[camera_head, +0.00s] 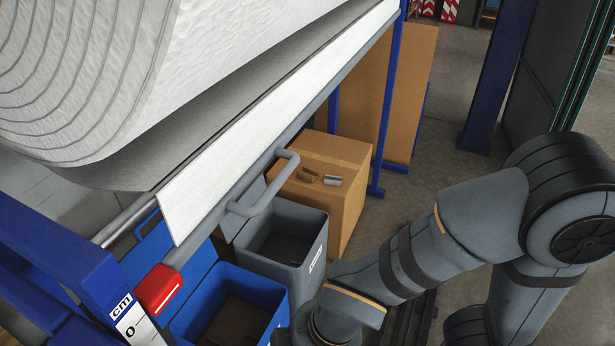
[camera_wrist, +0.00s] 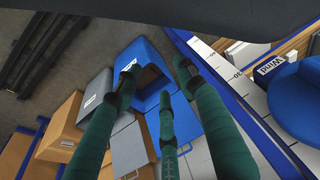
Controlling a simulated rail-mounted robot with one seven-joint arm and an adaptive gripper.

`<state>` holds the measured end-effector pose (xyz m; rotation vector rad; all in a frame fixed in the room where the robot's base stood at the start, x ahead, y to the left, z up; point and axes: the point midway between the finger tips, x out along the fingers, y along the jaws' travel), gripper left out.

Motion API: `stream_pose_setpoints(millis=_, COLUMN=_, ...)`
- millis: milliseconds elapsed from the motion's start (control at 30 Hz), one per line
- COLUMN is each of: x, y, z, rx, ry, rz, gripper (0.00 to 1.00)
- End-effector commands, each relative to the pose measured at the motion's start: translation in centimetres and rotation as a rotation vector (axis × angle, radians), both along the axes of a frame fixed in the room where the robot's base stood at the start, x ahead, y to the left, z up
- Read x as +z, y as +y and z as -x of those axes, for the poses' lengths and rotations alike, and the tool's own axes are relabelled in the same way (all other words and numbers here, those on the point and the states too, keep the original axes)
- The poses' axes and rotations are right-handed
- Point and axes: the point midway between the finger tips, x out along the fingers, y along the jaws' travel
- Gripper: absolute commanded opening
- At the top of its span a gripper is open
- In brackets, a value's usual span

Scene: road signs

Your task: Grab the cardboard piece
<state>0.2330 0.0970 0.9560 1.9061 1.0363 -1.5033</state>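A dark brown, flat cardboard-like piece (camera_head: 232,322) lies inside the open blue bin (camera_head: 281,322) at the bottom of the head view. Large brown boards (camera_head: 412,85) also stand upright farther back, so I cannot be sure which one is the cardboard piece. My gripper (camera_wrist: 158,76) shows in the wrist view with three green fingers spread apart, open and with nothing visible between them. Its fingertips appear over the blue bin (camera_wrist: 138,52), whose inside is dark and partly hidden by the fingers. My gripper is out of the head view.
A grey bin (camera_head: 318,262) stands beside the blue bin, with a cardboard box (camera_head: 350,205) behind it. A blue ruler beam (camera_head: 65,240) stands at left.

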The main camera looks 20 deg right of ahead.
Motion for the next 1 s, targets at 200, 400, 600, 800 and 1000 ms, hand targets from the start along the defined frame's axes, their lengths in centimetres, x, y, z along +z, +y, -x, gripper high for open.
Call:
stream_pose_setpoints(millis=200, x=0.0, y=0.0, z=0.0, rx=0.000, ry=0.000, rz=0.000, gripper=0.40)
stream_pose_setpoints(millis=400, x=0.0, y=0.0, z=0.0, rx=0.000, ry=0.000, rz=0.000, gripper=0.34)
stream_pose_setpoints(millis=600, x=0.0, y=0.0, z=0.0, rx=0.000, ry=0.000, rz=0.000, gripper=0.22)
stream_pose_setpoints(millis=800, x=0.0, y=0.0, z=0.0, rx=0.000, ry=0.000, rz=0.000, gripper=0.22)
stream_pose_setpoints(millis=1000, x=-1.9, y=-0.4, z=-0.9, rx=-0.089, ry=0.037, rz=0.008, gripper=0.22)
